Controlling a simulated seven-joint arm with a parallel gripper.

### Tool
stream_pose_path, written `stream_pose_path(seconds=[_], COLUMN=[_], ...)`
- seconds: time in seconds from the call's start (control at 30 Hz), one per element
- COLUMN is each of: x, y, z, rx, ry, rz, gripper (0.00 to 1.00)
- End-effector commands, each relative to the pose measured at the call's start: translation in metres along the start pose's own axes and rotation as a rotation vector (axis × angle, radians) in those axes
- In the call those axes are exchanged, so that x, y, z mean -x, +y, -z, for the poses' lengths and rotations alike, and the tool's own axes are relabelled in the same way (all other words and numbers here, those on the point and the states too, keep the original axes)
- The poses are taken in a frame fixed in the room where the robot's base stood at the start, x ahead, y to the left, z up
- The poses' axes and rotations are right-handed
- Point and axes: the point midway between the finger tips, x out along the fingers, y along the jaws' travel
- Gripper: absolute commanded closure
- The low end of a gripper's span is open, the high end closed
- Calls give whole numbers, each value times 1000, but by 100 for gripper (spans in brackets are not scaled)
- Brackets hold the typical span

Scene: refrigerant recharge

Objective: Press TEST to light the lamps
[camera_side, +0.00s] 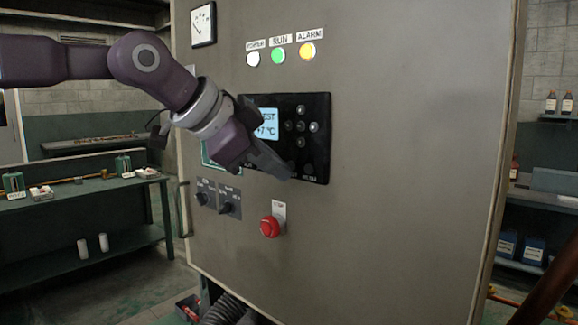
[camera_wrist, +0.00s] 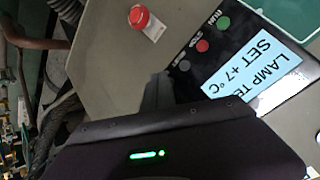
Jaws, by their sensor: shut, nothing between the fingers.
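The black control panel (camera_side: 316,140) is on the grey cabinet door. Its pale blue display (camera_side: 267,123) is partly hidden by my gripper; in the wrist view the display (camera_wrist: 257,78) reads "LAMP TE…" and "SET +7°C". My gripper (camera_side: 290,174) is shut, its tips at the panel's lower edge. In the wrist view the fingers (camera_wrist: 158,84) end beside a dark button (camera_wrist: 182,66), in line with a red and a green one; I cannot tell whether they touch it. Above, the white lamp (camera_side: 253,59), green RUN lamp (camera_side: 278,56) and yellow ALARM lamp (camera_side: 308,51) look bright.
A red mushroom stop button (camera_side: 269,226) sticks out below the panel. Two dark rotary switches (camera_side: 227,207) sit to its left. A gauge (camera_side: 203,24) is at the door's upper left. The door's right side is bare.

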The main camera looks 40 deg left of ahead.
Motion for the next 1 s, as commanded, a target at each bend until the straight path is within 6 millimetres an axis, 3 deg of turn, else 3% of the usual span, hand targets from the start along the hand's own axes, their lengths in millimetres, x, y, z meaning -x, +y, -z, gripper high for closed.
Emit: stream_pose_path(seconds=[0.47,0.8,1.0], x=[12,45,50], y=[6,24,27], z=[-6,-24,-27], rx=[0,-1,0], ry=[0,1,0], rz=[0,0,0], gripper=[100,100,100])
